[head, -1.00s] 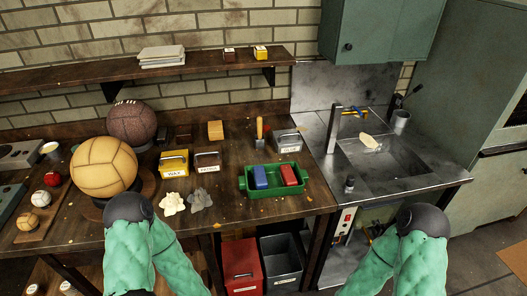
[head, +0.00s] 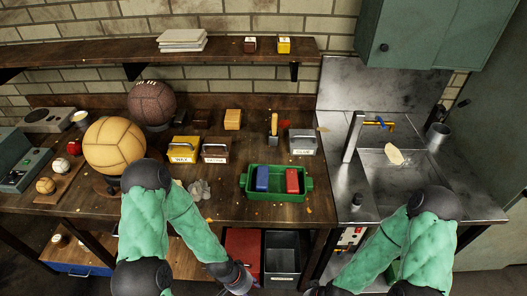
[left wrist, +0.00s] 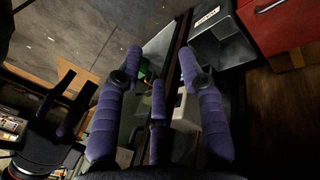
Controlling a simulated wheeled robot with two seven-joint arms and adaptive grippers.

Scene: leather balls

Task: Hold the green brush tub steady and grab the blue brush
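The green tub (head: 277,196) sits on the workbench near its front edge, left of the sink. The blue brush (head: 262,178) lies in its left half and a red brush (head: 292,181) in its right half. My left gripper (left wrist: 160,62) is open in the left wrist view, its purple fingers spread with nothing held between them. In the head view my left arm reaches down in front of the bench, below the tub, and its fingers are cut off. My right arm comes in at the lower right; its gripper is outside the head view.
Wax (head: 183,150), patch (head: 215,151) and glue (head: 303,141) boxes stand behind the tub. A tan ball (head: 114,145) and a brown ball (head: 152,102) are at left. A red bin (head: 243,248) and a grey bin (head: 282,254) stand below. The sink (head: 400,165) is at right.

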